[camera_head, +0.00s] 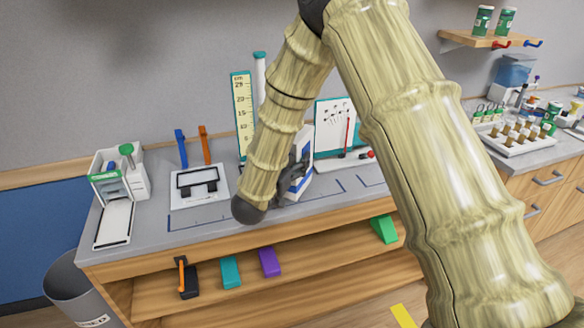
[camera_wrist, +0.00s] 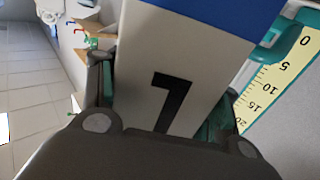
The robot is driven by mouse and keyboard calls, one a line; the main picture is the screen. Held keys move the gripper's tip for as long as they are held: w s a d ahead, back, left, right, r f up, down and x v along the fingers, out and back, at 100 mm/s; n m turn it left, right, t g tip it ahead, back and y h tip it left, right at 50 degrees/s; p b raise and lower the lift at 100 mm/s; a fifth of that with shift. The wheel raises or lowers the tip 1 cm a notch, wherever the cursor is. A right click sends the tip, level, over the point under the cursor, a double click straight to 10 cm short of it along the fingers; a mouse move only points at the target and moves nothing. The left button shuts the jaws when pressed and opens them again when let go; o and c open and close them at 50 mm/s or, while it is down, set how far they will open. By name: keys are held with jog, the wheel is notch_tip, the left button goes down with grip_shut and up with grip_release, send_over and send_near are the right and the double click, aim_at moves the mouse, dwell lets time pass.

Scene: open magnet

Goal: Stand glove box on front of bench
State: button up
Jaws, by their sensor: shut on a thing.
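The glove box (camera_head: 303,180) is a white box with blue parts, upright or nearly so, over the middle of the grey bench (camera_head: 240,222). My gripper (camera_head: 292,172) is shut on it from the left, and my forearm hides part of both. In the wrist view the box (camera_wrist: 188,45) fills the middle, with a blue band and a black 7 on its white face. My gripper fingers (camera_wrist: 162,95) lie on its two sides. I cannot tell whether its base touches the bench top.
A yellow scale board (camera_head: 242,105) and a white panel with a red pointer (camera_head: 334,125) stand behind. A white framed device (camera_head: 199,187) and a white-green unit (camera_head: 112,205) stand left. Dark outlines mark the bench front. A shelf below holds coloured blocks (camera_head: 230,272).

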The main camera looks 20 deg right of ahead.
jog(key=shift+f+p, duration=0.55)
jog(key=shift+f, duration=1.3)
jog(key=o, duration=1.3)
jog(key=shift+s, duration=0.1)
jog(key=b+v, duration=0.3)
jog(key=v, duration=0.9)
